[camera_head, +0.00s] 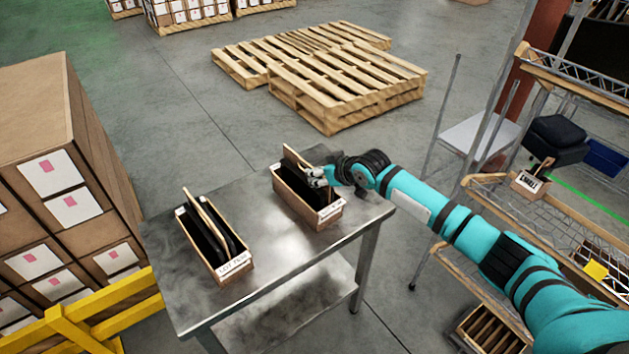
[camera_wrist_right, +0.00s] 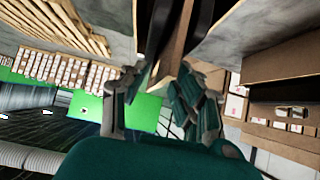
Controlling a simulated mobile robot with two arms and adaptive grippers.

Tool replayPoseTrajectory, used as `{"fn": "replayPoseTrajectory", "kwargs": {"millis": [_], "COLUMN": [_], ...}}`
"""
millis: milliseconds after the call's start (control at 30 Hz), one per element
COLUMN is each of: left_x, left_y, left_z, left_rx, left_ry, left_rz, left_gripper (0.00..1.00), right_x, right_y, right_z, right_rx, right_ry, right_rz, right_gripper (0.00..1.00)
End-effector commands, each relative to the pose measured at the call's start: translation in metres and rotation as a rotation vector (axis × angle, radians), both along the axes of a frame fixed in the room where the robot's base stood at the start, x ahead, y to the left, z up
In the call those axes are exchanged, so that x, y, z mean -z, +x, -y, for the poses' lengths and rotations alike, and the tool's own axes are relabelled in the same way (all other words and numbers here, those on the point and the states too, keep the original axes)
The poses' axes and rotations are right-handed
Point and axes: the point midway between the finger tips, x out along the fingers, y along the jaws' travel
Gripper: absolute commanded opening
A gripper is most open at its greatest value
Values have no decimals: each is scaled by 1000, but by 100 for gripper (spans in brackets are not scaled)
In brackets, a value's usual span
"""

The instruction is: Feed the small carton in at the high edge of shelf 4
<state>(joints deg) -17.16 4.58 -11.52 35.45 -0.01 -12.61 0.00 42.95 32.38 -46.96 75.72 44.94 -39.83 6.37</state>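Two narrow open cartons stand on the metal table in the head view. The near one (camera_head: 235,268) has a label that seems to read "LOT TRAY"; the far one's (camera_head: 328,221) label is too small to read. Each holds dark flat pieces and a brown upright board. My right gripper (camera_head: 318,178) is at the far carton's upper right side, beside its contents. In the right wrist view its fingers (camera_wrist_right: 160,100) stand apart, with dark and brown strips beyond them. A small labelled carton (camera_head: 526,184) sits on the wire rack (camera_head: 490,182). I cannot tell which level is shelf 4.
The steel table (camera_head: 290,262) has bare room between the cartons and at its front. Stacked boxes (camera_head: 35,110) and a yellow barrier (camera_head: 90,318) stand left. Wooden pallets (camera_head: 345,85) lie behind. A black object (camera_head: 558,138) sits on the rack.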

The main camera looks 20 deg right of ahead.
Motion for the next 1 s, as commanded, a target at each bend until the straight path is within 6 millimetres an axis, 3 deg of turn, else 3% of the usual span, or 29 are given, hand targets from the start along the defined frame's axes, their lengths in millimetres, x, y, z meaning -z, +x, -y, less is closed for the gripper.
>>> {"fn": "replayPoseTrajectory", "kwargs": {"millis": [400,833,1000], "left_x": [5,4,4], "left_y": [0,0,0], "left_z": [0,0,0], "left_rx": [1,0,-1], "left_ry": [0,0,0], "left_rz": [0,1,1], "left_gripper": [53,53,53], "right_x": [3,3,3], "right_y": [5,4,4], "right_z": [-2,-2,-2], "right_rx": [1,1,1], "right_ry": [1,1,1], "right_rz": [1,0,0], "right_gripper": [29,1,0]}}
